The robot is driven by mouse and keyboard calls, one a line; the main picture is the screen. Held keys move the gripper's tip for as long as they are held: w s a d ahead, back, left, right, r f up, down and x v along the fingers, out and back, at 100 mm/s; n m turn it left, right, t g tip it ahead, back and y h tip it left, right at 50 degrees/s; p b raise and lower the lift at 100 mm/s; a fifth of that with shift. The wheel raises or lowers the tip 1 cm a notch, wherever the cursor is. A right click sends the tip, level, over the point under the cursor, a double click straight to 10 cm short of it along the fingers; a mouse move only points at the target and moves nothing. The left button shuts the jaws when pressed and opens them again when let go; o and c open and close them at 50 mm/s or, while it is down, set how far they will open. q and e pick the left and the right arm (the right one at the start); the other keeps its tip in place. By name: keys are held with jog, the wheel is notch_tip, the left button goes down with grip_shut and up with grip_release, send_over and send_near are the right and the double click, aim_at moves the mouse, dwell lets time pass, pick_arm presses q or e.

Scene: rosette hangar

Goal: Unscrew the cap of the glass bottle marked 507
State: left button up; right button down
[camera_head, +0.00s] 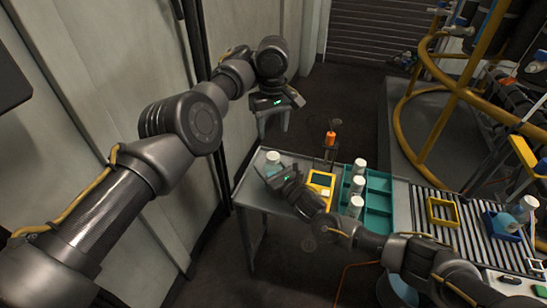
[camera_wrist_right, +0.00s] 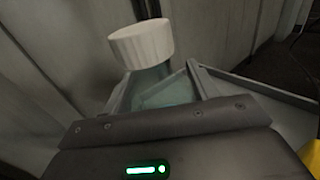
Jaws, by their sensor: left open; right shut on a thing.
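A glass bottle (camera_wrist_right: 160,88) with a white ribbed cap (camera_wrist_right: 143,42) stands between the fingers of my right gripper (camera_wrist_right: 160,92) in the right wrist view. The gripper is shut on the bottle's body below the cap, and the cap is clear of the fingers. In the head view this white cap (camera_head: 273,157) shows at the left end of the table, beside my right gripper (camera_head: 270,172). No number can be read on the bottle. My left gripper (camera_head: 274,128) is open and empty, above and behind the capped bottle, with its fingers pointing down.
A teal divided tray (camera_head: 377,205) holds several white-capped bottles. A yellow device (camera_head: 321,183) lies beside it on the grey table (camera_head: 250,192). An orange-topped object (camera_head: 331,138) stands behind. A roller conveyor (camera_head: 470,235) at right carries a yellow frame (camera_head: 442,212) and a blue bin (camera_head: 502,227). A wall closes the left side.

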pick_arm(q)
jog(key=w+a+r+m+t+y, duration=0.25)
jog(key=w+r+t+y, duration=0.3)
jog(key=r, duration=0.65)
jog(key=w+d+r+m+t, duration=0.2)
jog(key=w+r+m+t, duration=0.15)
jog(key=m, duration=0.45)
jog(key=n+g+h, duration=0.5)
jog(key=n+g, duration=0.4)
jog(key=n, duration=1.6)
send_over(273, 155)
notch_tip(273, 155, down, 17)
jog(key=shift+r, duration=0.1)
jog(key=shift+s+m+h, duration=0.1)
jog(key=shift+m+h, duration=0.15)
jog(key=shift+m, duration=0.3)
jog(key=shift+f, duration=4.05)
